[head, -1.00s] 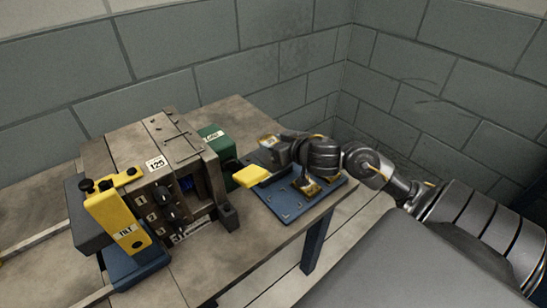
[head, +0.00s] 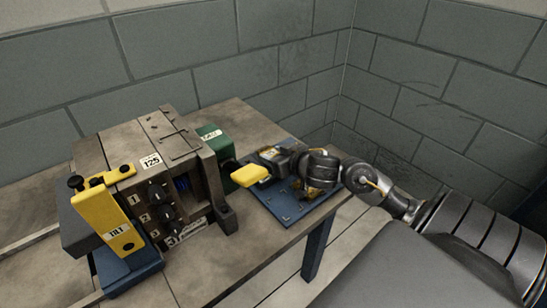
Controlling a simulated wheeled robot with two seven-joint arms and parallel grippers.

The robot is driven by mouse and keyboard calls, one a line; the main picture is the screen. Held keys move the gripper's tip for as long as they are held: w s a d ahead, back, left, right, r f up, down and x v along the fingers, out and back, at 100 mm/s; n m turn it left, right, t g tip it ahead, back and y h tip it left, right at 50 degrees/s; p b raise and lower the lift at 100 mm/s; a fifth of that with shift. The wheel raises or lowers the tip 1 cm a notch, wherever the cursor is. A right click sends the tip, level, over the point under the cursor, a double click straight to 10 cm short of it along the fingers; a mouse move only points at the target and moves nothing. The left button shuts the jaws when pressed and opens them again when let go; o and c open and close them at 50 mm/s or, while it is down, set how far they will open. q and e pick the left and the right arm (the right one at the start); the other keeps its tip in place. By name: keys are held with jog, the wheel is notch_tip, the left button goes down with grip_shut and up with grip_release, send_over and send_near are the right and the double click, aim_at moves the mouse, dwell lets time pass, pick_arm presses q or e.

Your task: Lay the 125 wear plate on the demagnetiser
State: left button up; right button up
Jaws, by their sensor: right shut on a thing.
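My right gripper (head: 284,168) comes in from the right, low over the blue flat plate (head: 290,213) at the right end of the bench. It is shut on a piece with a blunt yellow end (head: 250,173), which juts out to the left; this appears to be the wear plate. Its rest is hidden by the gripper, and I cannot tell if it touches the blue plate. The blue plate, with small marks on top, looks like the demagnetiser. The grey block marked 125 (head: 198,185) stands to the left. My left gripper is not in view.
The block's front has knobs numbered 1 to 3. Bench top (head: 245,245) is bare in front; block walls rise behind.

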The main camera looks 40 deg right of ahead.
jog(key=shift+f, duration=0.15)
jog(key=o, duration=1.3)
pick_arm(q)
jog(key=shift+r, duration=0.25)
